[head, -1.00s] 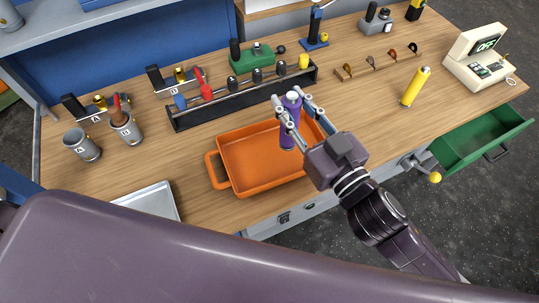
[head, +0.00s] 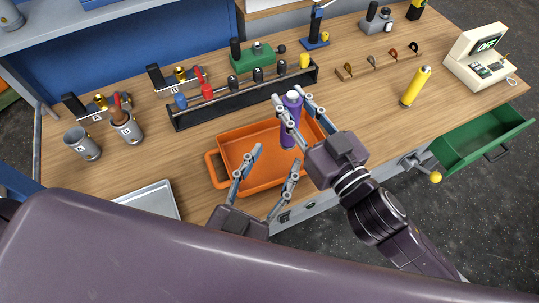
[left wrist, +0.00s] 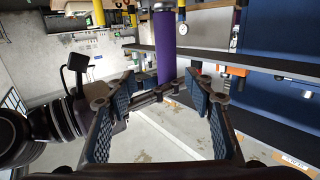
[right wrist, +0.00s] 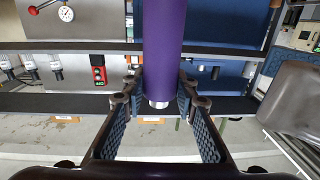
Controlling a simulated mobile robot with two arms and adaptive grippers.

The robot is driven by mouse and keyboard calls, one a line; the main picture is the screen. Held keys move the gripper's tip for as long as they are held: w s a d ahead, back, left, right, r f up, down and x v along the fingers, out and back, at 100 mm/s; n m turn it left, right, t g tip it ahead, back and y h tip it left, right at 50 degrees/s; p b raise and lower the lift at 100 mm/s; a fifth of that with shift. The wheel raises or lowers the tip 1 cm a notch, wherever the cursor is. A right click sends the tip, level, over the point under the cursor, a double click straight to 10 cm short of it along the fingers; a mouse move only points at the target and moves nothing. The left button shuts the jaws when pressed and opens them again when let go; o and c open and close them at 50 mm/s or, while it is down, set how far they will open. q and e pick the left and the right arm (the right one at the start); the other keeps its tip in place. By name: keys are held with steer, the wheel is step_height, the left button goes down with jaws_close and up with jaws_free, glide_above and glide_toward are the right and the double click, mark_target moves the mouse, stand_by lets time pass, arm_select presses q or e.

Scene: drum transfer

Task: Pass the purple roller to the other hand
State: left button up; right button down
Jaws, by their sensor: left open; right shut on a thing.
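The purple roller (head: 289,133) stands upright above the orange tray (head: 230,151) in the head view. My right gripper (head: 291,97) is shut on it, with one finger on each side. The roller also shows in the right wrist view (right wrist: 163,45) between the fingers (right wrist: 157,95). My left gripper (head: 275,158) is open and empty at the front of the tray, just left of and below the roller. In the left wrist view, the roller (left wrist: 165,45) shows beyond the open fingers (left wrist: 166,85), apart from them.
A black rack (head: 230,105) with several tools stands behind the tray. A metal sheet tray (head: 152,201) lies at the front left, and two cups stand at the left. A yellow cylinder (head: 415,87) stands to the right, beside an open green drawer (head: 485,140).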

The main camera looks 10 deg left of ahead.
mark_target(294, 112)
arm_select(q)
steer(key=w, duration=0.4)
steer(key=w+d+r, duration=0.1)
steer(key=w, duration=0.7)
steer(key=shift+d+r, duration=0.3)
steer(key=shift+r, duration=0.1)
steer(key=shift+s, duration=0.1)
steer(key=shift+d, duration=0.15)
jaws_close()
steer(key=shift+r, duration=0.1)
arm_select(e)
steer(key=c, duration=1.5)
jaws_free()
steer(key=shift+o, duration=0.2)
